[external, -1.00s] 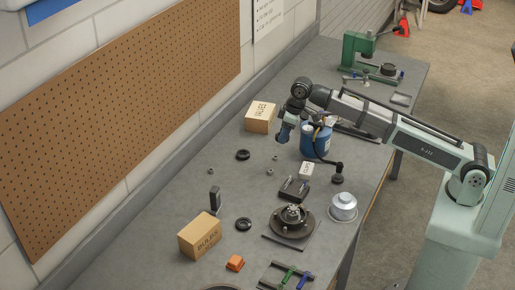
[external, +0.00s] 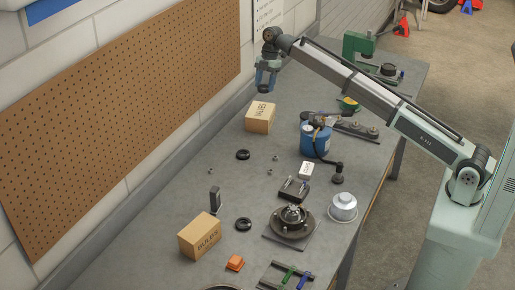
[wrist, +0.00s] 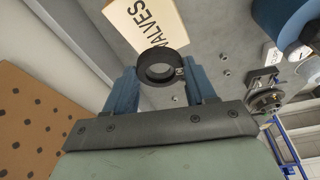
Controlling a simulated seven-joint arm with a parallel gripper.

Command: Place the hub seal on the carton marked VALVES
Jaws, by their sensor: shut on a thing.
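My gripper (external: 265,82) is high above the bench, over the back side of the carton marked VALVES (external: 260,118). In the wrist view, its two blue fingers (wrist: 162,85) are shut on a black ring, the hub seal (wrist: 162,58). The seal has a small pale mark on its side. The carton (wrist: 150,18) shows beyond the seal in the wrist view, and the seal covers part of its edge. In the external view the carton stands on the bench against the back, and its top looks bare. The seal is clear of the carton.
A blue canister (external: 315,140) stands to the right of the carton. Two other black rings (external: 243,155) (external: 243,224) lie on the bench. A BULBS carton (external: 200,237) stands nearer the front. The pegboard wall (external: 130,95) rises behind the bench.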

